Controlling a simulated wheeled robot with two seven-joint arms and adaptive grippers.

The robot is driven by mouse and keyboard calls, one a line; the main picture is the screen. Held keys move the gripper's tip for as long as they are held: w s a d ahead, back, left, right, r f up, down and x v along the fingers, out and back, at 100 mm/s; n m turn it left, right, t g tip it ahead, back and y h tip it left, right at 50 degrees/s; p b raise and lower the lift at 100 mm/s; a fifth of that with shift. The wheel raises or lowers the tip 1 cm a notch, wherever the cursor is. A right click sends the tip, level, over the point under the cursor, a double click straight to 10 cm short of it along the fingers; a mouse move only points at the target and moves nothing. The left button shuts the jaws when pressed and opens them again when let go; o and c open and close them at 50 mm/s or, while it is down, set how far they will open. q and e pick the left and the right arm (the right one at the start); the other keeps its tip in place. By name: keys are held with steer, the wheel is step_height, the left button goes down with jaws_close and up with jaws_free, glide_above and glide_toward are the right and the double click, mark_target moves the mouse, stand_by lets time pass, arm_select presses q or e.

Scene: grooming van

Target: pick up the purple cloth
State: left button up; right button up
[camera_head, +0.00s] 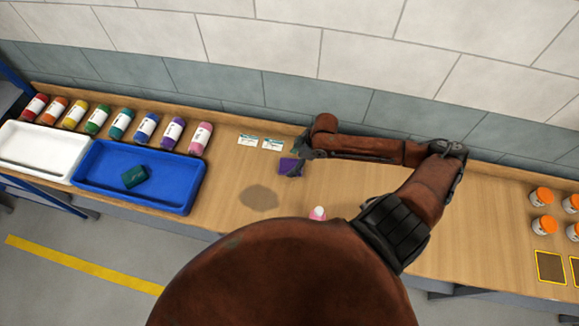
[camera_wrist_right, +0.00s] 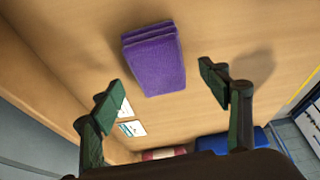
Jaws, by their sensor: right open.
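The purple cloth (camera_head: 286,166) lies folded on the wooden bench, partly hidden by my right gripper (camera_head: 296,163) in the head view. In the right wrist view the purple cloth (camera_wrist_right: 153,58) lies beyond and between the fingertips of my right gripper (camera_wrist_right: 160,92). The two fingers are spread wide and do not touch the cloth. My left gripper is not in view.
A blue tray (camera_head: 190,195) with a dark green cloth (camera_head: 135,177) and a white tray (camera_head: 70,165) stand at the left. Two cards (camera_head: 260,142) lie near the cloth. Orange-lidded jars (camera_head: 543,224) stand far right.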

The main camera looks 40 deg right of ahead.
mark_target(292, 165)
steer(key=shift+x, duration=1.2)
steer(key=shift+f, duration=0.3)
arm_select(q)
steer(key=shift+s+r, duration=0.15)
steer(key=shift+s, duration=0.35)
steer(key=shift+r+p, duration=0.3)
steer(key=shift+p, duration=0.05)
arm_select(e)
steer(key=shift+f, duration=0.3)
steer(key=shift+c, duration=0.2)
steer(key=c, duration=1.2)
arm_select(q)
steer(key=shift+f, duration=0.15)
